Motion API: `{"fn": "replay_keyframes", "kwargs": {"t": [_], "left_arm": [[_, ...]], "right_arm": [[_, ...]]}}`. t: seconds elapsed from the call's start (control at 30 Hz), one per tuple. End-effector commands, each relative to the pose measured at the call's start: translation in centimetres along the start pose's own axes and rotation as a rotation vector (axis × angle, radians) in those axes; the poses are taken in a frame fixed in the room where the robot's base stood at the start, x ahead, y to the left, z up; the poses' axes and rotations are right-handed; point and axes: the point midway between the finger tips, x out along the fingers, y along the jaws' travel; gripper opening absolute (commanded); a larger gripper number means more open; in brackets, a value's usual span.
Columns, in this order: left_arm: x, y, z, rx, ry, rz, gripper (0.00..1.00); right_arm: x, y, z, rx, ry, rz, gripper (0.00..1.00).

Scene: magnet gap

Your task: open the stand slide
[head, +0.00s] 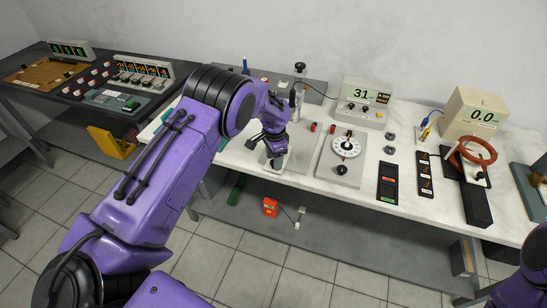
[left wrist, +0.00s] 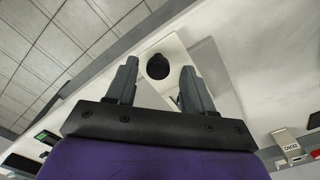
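My left gripper (head: 276,152) is low over the front of the white bench, by a grey base plate (head: 303,150). In the left wrist view its two grey fingers (left wrist: 160,90) are spread apart and empty. A round black knob (left wrist: 158,66) on a pale surface shows between and just beyond the fingertips; I cannot tell whether they touch it. In the head view my gripper and arm hide most of this spot. A metal post with a black top knob (head: 300,67) stands behind. My right gripper is out of view; only part of that arm shows at the lower right.
Right of my gripper is a plate with a white dial (head: 346,147) and a black knob (head: 342,169). The bench's front edge is close.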

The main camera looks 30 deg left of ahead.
Motion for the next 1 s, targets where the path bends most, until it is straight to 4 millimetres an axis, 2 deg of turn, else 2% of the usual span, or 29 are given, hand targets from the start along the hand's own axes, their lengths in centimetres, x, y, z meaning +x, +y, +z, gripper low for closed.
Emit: {"fn": "replay_keyframes", "kwargs": {"t": [0.13, 0.23, 0.5, 0.63, 0.77, 1.0], "left_arm": [[-0.1, -0.1, 0.1, -0.003, 0.001, 0.0, 0.52], [-1.1, -0.1, 0.0, -0.002, 0.002, 0.0, 0.52], [-7.3, -0.1, 0.0, -0.002, 0.003, -0.001, 0.52], [-9.5, -0.1, 0.0, -0.002, 0.001, 0.0, 0.52], [-10.4, -0.1, 0.0, -0.001, -0.001, 0.0, 0.52], [-10.5, 0.0, 0.0, -0.001, -0.001, 0.001, 0.52]], "right_arm": [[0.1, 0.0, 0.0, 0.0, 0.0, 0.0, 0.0], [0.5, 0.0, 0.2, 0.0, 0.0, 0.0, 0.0], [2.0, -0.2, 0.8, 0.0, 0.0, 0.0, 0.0], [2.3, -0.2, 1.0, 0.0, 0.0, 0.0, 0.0], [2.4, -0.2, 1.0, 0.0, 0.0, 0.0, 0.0], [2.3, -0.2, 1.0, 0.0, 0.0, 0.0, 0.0]]}}
